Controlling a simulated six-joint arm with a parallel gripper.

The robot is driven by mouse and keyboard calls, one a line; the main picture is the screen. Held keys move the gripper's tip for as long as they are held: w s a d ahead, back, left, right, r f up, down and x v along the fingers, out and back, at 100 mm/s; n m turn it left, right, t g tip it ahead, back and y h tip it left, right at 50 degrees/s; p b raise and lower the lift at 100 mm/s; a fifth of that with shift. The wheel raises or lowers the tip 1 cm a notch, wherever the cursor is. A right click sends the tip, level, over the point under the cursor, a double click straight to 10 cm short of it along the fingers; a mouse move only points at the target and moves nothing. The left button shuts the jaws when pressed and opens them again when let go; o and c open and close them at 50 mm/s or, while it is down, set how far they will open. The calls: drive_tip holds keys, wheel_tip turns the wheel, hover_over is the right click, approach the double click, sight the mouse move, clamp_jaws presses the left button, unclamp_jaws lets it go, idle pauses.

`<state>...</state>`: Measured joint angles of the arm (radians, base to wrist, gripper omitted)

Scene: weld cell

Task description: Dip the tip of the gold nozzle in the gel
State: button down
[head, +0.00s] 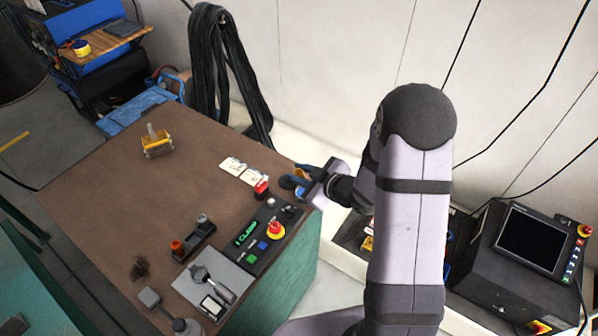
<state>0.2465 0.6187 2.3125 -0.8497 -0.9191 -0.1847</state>
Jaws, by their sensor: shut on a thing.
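My gripper (298,175) is at the right edge of the brown table, reaching in from the right. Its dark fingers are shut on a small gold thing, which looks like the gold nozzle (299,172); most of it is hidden. A small blue patch (300,191) shows just below the fingers. It may be the gel or its pot, but I cannot tell. Whether the nozzle's tip touches anything is too small to see. A dark rack (193,240) stands nearer the front, with a copper-coloured piece (176,246) at its left end.
A grey plate (212,287) lies in front. The table's middle is clear.

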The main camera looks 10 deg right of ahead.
drive_tip(key=shift+f+b, duration=1.25)
drive_tip(key=shift+f, duration=0.55)
drive_tip(key=shift+f+b, duration=0.5)
drive_tip(key=shift+f, duration=0.1)
drive_tip(key=shift+s+f, duration=0.1)
drive_tip(key=shift+f, duration=0.05)
idle(1.1)
drive_tip(key=shift+r+p, duration=3.05)
drive_tip(key=shift+r, duration=0.6)
